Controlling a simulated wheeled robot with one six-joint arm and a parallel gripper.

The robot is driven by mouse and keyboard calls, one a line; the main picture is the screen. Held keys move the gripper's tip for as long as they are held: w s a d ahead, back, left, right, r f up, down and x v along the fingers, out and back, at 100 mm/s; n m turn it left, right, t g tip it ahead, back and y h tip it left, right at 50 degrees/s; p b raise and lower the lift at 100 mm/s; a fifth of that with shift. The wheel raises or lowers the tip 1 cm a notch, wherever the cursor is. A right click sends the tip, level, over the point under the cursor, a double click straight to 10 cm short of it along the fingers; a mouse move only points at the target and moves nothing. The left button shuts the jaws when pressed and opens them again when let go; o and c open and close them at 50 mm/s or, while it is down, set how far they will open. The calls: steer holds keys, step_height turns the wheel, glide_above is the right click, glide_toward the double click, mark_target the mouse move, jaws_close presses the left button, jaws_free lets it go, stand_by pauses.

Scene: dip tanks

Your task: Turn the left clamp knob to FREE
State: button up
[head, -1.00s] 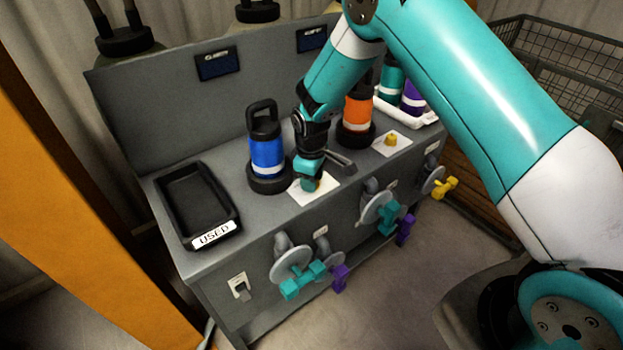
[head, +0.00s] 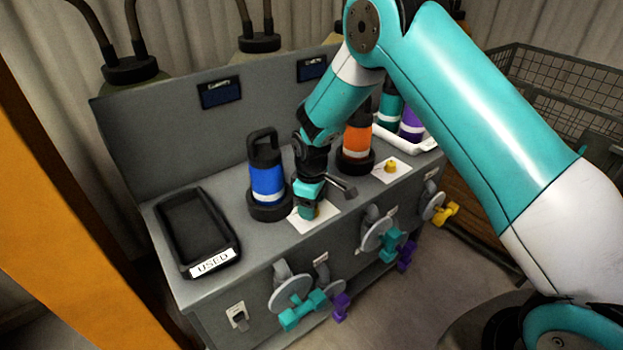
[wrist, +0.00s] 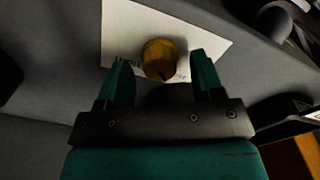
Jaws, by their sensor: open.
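The left clamp knob is a small yellow knob (wrist: 160,59) on a white label plate (wrist: 118,22), set on the grey bench top beside the blue cartridge (head: 266,183). My gripper (wrist: 162,80) is open in the wrist view, one finger on each side of the knob. The fingers look apart from the knob, though its near side lies close between them. In the head view my gripper (head: 308,212) points down over the plate and hides most of the knob. The plate's lettering is mostly covered, so I cannot read the knob's setting.
A black tray marked USED (head: 214,262) lies left of the blue cartridge. An orange cartridge (head: 357,140) and a second yellow knob (head: 390,167) are to the right. A grey lever (head: 343,188) sits close beside my gripper. Valve handles (head: 303,311) stick out from the bench front.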

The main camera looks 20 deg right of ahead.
step_height(320, 180, up, 16)
steer(key=b, duration=0.1)
steer(key=shift+s+a+r, duration=0.15)
steer(key=shift+s+r, duration=0.05)
steer(key=shift+r, duration=0.1)
